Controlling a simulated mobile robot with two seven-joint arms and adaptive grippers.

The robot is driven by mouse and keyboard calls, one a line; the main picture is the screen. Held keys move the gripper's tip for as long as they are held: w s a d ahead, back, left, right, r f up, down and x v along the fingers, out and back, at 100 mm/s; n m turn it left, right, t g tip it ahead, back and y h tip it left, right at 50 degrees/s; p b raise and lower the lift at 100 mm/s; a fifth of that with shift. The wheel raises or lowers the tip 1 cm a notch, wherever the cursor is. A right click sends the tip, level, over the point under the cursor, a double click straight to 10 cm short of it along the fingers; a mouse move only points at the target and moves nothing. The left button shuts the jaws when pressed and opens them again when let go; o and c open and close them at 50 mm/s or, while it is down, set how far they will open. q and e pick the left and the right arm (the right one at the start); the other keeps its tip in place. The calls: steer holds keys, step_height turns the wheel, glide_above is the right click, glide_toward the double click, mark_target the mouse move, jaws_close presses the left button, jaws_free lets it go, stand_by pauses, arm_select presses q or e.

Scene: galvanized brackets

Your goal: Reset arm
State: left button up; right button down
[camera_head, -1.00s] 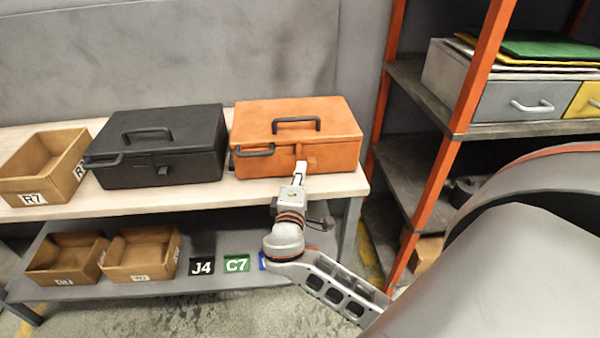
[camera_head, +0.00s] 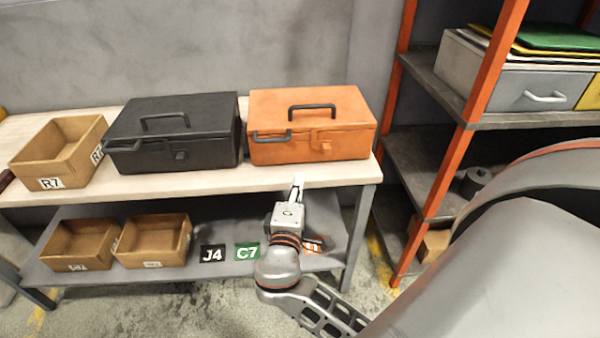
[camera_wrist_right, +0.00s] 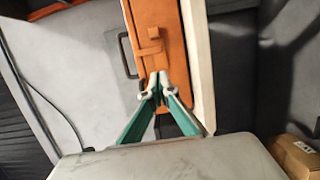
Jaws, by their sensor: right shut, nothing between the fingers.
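My right gripper (camera_head: 297,186) is shut and empty, in front of the table's front edge and below the orange toolbox (camera_head: 310,140) in the head view. The orange toolbox is closed, with a dark handle on its lid. In the right wrist view, the gripper's fingertips (camera_wrist_right: 158,82) meet in front of the orange toolbox (camera_wrist_right: 155,30), with a gap that I cannot judge. My left gripper is not in view.
A black toolbox (camera_head: 172,150) and a cardboard bin marked R7 (camera_head: 62,168) stand on the table (camera_head: 225,181). Two bins (camera_head: 152,257) and label cards (camera_head: 246,252) sit on the lower shelf. An orange-posted rack (camera_head: 462,150) stands at right.

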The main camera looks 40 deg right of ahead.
steer(key=shift+s+a, duration=0.15)
steer(key=shift+a, duration=0.05)
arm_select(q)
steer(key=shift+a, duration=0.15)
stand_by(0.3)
arm_select(e)
steer(key=s+a+f+g+y+p, duration=0.1)
steer(key=s+a+f+y, duration=0.25)
steer(key=f, duration=0.55)
steer(key=s+a+f+y+p, duration=0.1)
steer(key=s+a+f+y, duration=0.15)
steer(key=f+y, duration=0.4)
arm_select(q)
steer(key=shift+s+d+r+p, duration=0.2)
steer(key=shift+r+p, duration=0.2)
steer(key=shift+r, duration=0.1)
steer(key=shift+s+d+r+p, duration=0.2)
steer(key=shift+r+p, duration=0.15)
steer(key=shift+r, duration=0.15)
arm_select(e)
steer(key=s+a+f+m+y, duration=0.2)
steer(key=s+a+f, duration=0.1)
steer(key=s, duration=0.3)
steer(key=s+a+f+m+g+y, duration=0.1)
steer(key=s+a+f+m+y, duration=0.1)
steer(key=s+a+f+y, duration=0.1)
steer(key=s+a+f, duration=0.1)
steer(key=s+a, duration=0.1)
steer(key=shift+s+f+m, duration=0.3)
steer(key=shift+s+m, duration=0.1)
